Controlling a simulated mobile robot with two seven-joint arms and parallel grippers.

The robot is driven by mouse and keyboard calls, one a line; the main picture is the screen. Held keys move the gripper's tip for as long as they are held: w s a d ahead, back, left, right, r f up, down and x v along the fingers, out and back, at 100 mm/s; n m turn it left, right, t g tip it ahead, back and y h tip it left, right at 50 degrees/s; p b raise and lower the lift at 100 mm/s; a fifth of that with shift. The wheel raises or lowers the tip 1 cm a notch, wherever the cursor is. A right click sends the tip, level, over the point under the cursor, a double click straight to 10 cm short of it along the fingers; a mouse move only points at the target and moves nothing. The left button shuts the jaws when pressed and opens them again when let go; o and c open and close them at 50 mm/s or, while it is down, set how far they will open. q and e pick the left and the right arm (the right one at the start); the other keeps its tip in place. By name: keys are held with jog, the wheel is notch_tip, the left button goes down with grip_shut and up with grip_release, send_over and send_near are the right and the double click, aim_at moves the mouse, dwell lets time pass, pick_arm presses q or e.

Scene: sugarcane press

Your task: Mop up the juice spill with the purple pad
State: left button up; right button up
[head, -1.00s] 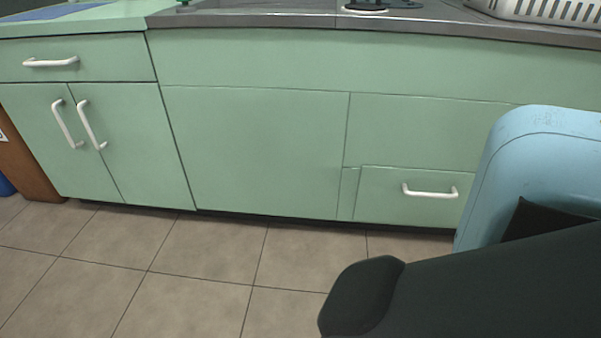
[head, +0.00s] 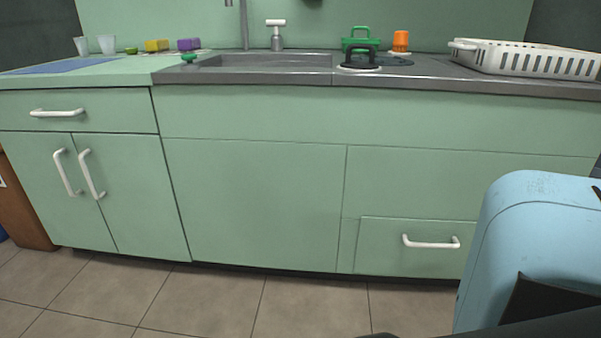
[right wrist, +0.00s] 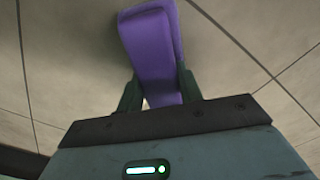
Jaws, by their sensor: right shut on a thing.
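The purple pad (right wrist: 152,45) shows in the right wrist view. My right gripper (right wrist: 158,82) is shut on it, with one dark finger on each side. The pad sticks out beyond the fingertips, with tiled floor behind it. My right gripper does not show in the head view; only a dark shape crosses the bottom right corner there. My left gripper is in neither view. I see no juice spill in these frames.
Green cabinets carry a counter with a grey sink (head: 262,62). On it are a purple block (head: 189,44), a yellow block (head: 156,45), a green-handled item (head: 360,40), an orange item (head: 401,41) and a white rack (head: 525,58). A light blue rounded body (head: 530,215) stands right.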

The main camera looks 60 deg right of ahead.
jog(key=shift+f+b, duration=0.3)
jog(key=shift+f, duration=0.2)
jog(key=shift+w+d+r, duration=0.1)
jog(key=shift+w+d, duration=0.15)
jog(key=shift+d, duration=0.35)
jog(key=shift+w+d+f, duration=0.1)
jog(key=shift+w+d, duration=0.2)
jog(key=shift+d, duration=0.3)
jog(key=shift+w+d+r, duration=0.1)
jog(key=shift+w+d, duration=0.15)
jog(key=shift+d, duration=0.35)
jog(key=shift+w+d, duration=0.3)
jog(key=shift+d, duration=0.4)
jog(key=shift+w+d, duration=0.25)
jog(key=shift+d, duration=0.45)
jog(key=shift+w+d, duration=0.15)
jog(key=shift+d, duration=0.3)
